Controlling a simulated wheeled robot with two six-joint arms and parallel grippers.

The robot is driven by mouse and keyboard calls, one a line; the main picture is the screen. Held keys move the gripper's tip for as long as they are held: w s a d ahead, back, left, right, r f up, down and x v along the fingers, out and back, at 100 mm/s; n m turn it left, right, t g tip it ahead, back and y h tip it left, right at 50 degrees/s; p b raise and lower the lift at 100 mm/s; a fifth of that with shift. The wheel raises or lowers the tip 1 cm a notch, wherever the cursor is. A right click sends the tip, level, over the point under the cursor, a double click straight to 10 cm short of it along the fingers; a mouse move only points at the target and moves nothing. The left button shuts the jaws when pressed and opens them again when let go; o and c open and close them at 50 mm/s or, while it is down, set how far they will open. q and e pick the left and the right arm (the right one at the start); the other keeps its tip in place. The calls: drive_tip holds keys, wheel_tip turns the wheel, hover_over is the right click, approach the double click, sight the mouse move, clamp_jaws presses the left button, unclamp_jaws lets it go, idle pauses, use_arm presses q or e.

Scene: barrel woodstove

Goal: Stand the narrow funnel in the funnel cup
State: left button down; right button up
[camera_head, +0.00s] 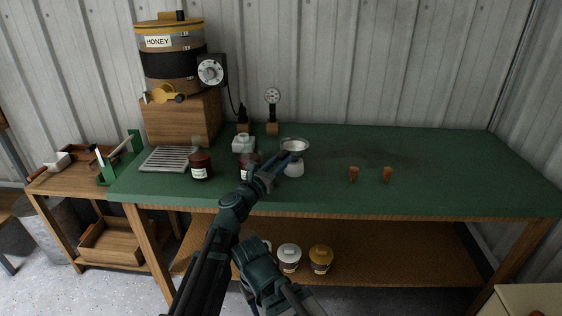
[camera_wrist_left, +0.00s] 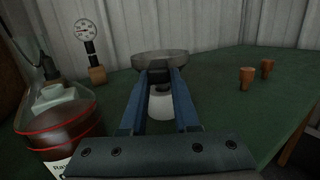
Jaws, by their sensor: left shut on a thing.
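The narrow funnel (camera_head: 294,144) is a grey metal cone with a wide round mouth, upright at the middle of the green bench. My left gripper (camera_head: 287,159) is shut on it below the mouth. In the left wrist view the funnel's bowl (camera_wrist_left: 161,58) shows just beyond the fingertips (camera_wrist_left: 160,73). The white funnel cup (camera_head: 293,169) stands directly below the funnel on the bench; it also shows between the fingers in the wrist view (camera_wrist_left: 160,106). I cannot tell whether the funnel's spout is inside the cup.
A dial gauge (camera_head: 272,98) stands behind. Two corks (camera_head: 353,174) stand to the right. The honey barrel (camera_head: 170,55) is at the back left. The bench's right side (camera_head: 460,170) is clear.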

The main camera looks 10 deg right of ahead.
use_arm(q)
drive_tip(key=c, duration=0.6)
unclamp_jaws()
drive_tip(key=shift+s, duration=0.1)
drive_tip(key=shift+b+v, duration=0.35)
drive_tip(key=shift+v, duration=2.6)
drive_tip(key=shift+a, duration=0.1)
